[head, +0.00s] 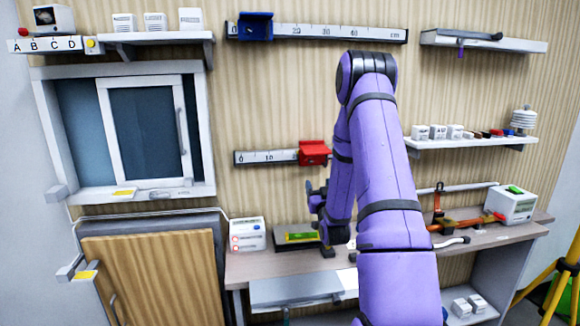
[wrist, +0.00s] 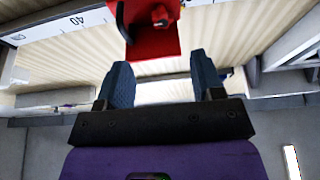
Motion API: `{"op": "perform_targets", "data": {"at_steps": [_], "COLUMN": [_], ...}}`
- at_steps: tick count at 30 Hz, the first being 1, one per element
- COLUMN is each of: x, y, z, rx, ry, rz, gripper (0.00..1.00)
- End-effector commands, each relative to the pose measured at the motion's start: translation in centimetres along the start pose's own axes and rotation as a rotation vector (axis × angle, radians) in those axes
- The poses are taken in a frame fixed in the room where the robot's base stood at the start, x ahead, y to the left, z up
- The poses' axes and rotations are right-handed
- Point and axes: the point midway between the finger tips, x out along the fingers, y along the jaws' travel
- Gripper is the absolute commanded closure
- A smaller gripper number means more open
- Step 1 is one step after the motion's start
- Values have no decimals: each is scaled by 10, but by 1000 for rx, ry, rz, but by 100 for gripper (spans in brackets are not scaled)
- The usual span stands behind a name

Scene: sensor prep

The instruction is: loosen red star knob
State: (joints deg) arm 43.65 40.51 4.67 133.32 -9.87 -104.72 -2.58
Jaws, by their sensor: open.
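The red carriage (head: 313,153) sits on the lower ruler rail, which reads 0 and 10 to its left. In the wrist view the red carriage (wrist: 152,42) is at the top centre, with a small red knob (wrist: 160,15) on its face. My gripper (wrist: 160,75) is open, with its two dark blue fingers apart and nothing between them. The carriage appears beyond the fingertips, and I see no contact. In the head view my gripper (head: 316,196) shows below the carriage, partly hidden by my purple arm. The arm also hides the right part of the lower rail.
A blue carriage (head: 255,27) sits on the upper rail. A bench (head: 270,268) below holds a green-topped tray (head: 297,237), a white box (head: 248,234) and a grey device (head: 512,205). A shelf (head: 470,143) with small blocks is at right. The wall around the red carriage is clear.

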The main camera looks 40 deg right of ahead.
Motion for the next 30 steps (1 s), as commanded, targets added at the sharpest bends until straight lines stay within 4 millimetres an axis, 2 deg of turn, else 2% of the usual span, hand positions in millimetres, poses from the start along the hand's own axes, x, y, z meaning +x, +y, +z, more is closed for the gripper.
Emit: {"op": "perform_targets", "data": {"at_steps": [5,21,30], "x": [4,88,106], "y": [4,4,4], "z": [1,-1,-1], "rx": [0,0,1], "ry": [22,22,19], "rz": [6,6,6], "gripper": [39,39,39]}}
